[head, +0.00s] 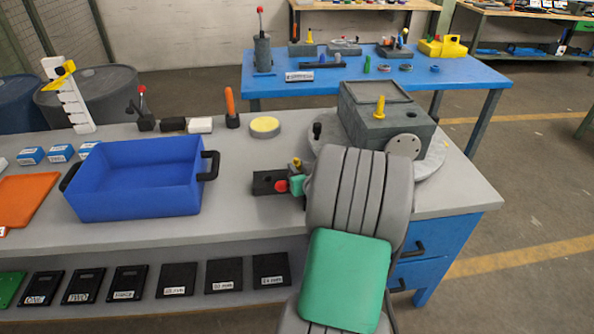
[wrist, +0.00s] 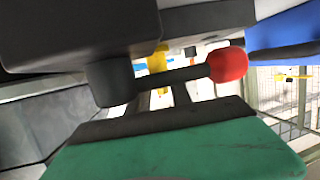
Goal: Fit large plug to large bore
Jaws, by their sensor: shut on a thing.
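My gripper (head: 297,185) is at the front middle of the grey bench, beside a small black block (head: 268,182). In the wrist view a dark lever with a red knob (wrist: 228,65) runs out from the block's dark cylinder (wrist: 110,82). The fingers, partly hidden, appear shut on the lever's rod; the knob also shows in the head view (head: 281,186). A grey housing (head: 385,118) stands on a round turntable (head: 437,158), with a pale round face (head: 404,146) on its front. A short round piece with a yellow top (head: 265,127) lies apart; I cannot tell whether it is the large plug.
A blue bin (head: 138,178) with black handles stands to the left. An upright orange handle (head: 230,102) and black and white blocks (head: 200,125) line the back edge. My arm covers the bench's front right. Another blue table (head: 340,75) stands behind.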

